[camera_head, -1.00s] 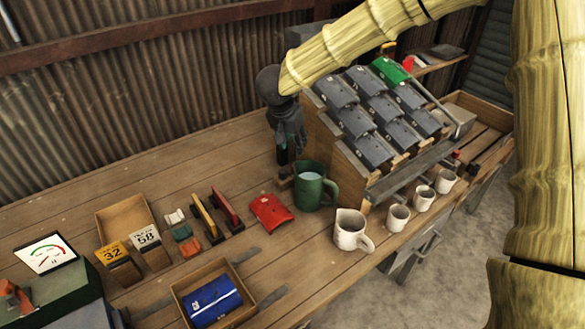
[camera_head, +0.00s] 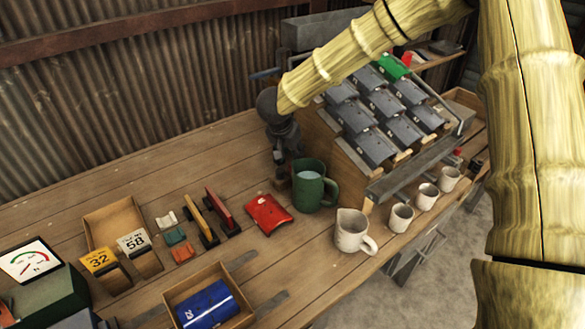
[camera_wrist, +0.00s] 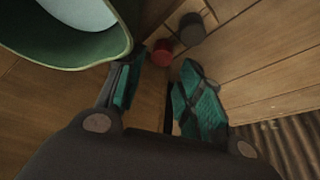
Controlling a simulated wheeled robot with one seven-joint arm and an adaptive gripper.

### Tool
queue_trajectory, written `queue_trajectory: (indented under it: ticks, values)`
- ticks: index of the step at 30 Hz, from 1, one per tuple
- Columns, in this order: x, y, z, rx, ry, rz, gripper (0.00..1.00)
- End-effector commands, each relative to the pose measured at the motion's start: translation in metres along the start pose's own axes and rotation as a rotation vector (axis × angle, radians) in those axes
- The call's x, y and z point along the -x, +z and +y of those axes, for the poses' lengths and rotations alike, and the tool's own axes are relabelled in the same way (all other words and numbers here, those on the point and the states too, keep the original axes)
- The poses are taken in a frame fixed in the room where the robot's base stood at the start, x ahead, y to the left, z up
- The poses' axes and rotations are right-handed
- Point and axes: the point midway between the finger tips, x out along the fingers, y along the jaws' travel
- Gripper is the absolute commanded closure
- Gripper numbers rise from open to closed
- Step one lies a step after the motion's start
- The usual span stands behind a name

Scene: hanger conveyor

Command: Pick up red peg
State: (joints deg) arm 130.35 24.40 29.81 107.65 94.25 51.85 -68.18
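The red peg (camera_wrist: 162,52) shows in the wrist view as a small round red thing on the wood, just ahead of my fingertips and roughly in line with the gap between them. My gripper (camera_wrist: 163,68) is open, its two teal-padded fingers apart with nothing between them. In the head view my gripper (camera_head: 284,168) points down behind the green mug (camera_head: 314,188), low over the bench. The red peg cannot be made out there; the mug and gripper stand around that spot.
The green mug's rim (camera_wrist: 118,58) is close to my left finger in the wrist view. A dark round peg (camera_wrist: 192,28) stands beside the red one. The wooden rack (camera_head: 322,140) is right of my gripper.

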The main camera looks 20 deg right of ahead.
Motion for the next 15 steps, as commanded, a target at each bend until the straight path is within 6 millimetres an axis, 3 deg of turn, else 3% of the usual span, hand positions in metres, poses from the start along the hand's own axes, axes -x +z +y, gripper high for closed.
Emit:
queue_trajectory:
  ticks: [10,15]
  values:
    - [-0.041,0.006,-0.001,0.0,0.002,-0.001,0.63]
    - [-0.049,0.006,-0.001,0.0,0.0,0.0,0.63]
